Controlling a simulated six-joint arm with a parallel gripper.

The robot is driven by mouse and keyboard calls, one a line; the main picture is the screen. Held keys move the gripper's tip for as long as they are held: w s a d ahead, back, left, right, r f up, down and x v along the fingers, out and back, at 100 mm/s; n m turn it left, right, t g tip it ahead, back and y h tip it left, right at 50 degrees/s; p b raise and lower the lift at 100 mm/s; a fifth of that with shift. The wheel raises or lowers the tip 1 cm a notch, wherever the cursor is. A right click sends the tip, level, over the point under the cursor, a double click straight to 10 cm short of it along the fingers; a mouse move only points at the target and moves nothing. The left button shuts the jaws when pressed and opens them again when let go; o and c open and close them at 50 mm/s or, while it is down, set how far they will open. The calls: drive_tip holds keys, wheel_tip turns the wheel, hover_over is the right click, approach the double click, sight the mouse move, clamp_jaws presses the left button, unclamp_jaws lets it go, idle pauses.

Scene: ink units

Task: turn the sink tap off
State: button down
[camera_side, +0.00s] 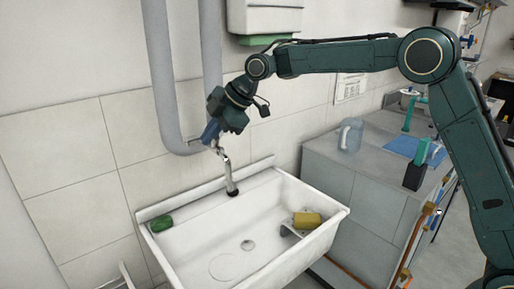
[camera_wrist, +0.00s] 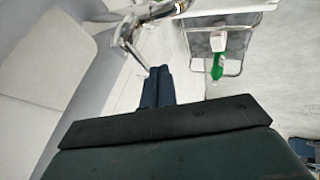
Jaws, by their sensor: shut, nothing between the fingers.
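The sink tap (camera_side: 229,174) is a chrome spout standing at the back rim of the white sink (camera_side: 190,259). In the wrist view the tap (camera_wrist: 128,38) shows as chrome parts at the upper middle, just beyond my fingertips. My gripper (camera_side: 211,134) is at the top of the tap, close to its lever; I cannot tell whether they touch. In the wrist view my gripper (camera_wrist: 158,72) has its dark blue fingers together with nothing between them. The lever's exact position is partly hidden by my gripper. I cannot make out any running water.
A green item (camera_side: 162,225) lies on the sink's left rim and a yellow sponge (camera_side: 307,220) at its right side. Grey pipes (camera_side: 166,80) run down the wall behind my gripper. A clear jug (camera_side: 350,135) stands on the grey counter at right.

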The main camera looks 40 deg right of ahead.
drive_tip(key=shift+s, duration=0.15)
drive_tip(key=s+d+r, duration=0.3)
drive_tip(key=s+r, duration=0.5)
drive_tip(key=shift+s+d, duration=0.15)
drive_tip(key=shift+d, duration=0.25)
drive_tip(key=shift+s, duration=0.1)
drive_tip(key=s+d+m+h, duration=0.1)
drive_tip(key=s+d+m, duration=0.25)
drive_tip(key=s, duration=0.55)
drive_tip(key=s+d+m+h, duration=0.25)
drive_tip(key=s+m, duration=0.25)
drive_tip(key=s, duration=0.3)
drive_tip(key=s+d+f+m, duration=0.3)
drive_tip(key=s+f+m, duration=0.1)
drive_tip(key=s, duration=0.4)
drive_tip(key=s+d+f+m+h, duration=0.1)
drive_tip(key=s+d+f+m, duration=0.2)
drive_tip(key=s, duration=0.6)
drive_tip(key=shift+f+m, duration=0.35)
drive_tip(key=shift+m, duration=0.5)
